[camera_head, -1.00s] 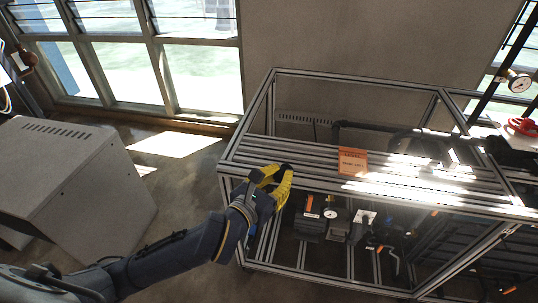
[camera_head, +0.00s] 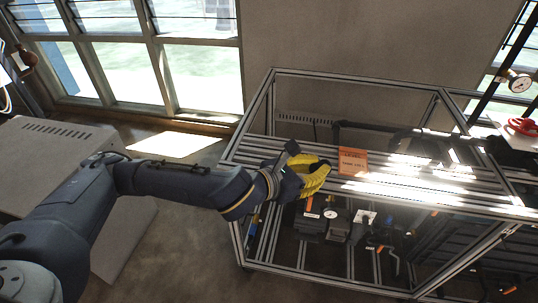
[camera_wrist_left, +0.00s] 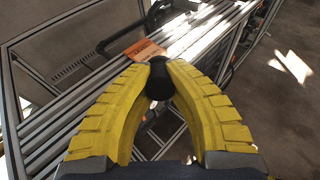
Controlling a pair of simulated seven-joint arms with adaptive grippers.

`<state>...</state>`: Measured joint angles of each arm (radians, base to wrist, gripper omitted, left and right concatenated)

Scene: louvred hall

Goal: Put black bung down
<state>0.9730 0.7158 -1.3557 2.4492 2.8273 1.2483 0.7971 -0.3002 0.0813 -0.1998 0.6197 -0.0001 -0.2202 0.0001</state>
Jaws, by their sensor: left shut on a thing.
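The black bung (camera_wrist_left: 159,82) shows in the left wrist view, a small dark cylinder pinched between the yellow fingertips. My left gripper (camera_head: 326,166) is shut on it; in the head view the gripper is over the slatted top of the metal frame (camera_head: 262,160), just left of an orange label card (camera_head: 353,161). The gripper also shows in the left wrist view (camera_wrist_left: 160,70). My right gripper is not in view.
Dark devices with gauges (camera_head: 330,213) sit inside the frame below the slats. A grey vented cabinet (camera_head: 60,134) stands at left. A red valve wheel (camera_head: 522,126) and a gauge (camera_head: 519,83) are at right. The slats right of the card are clear and sunlit.

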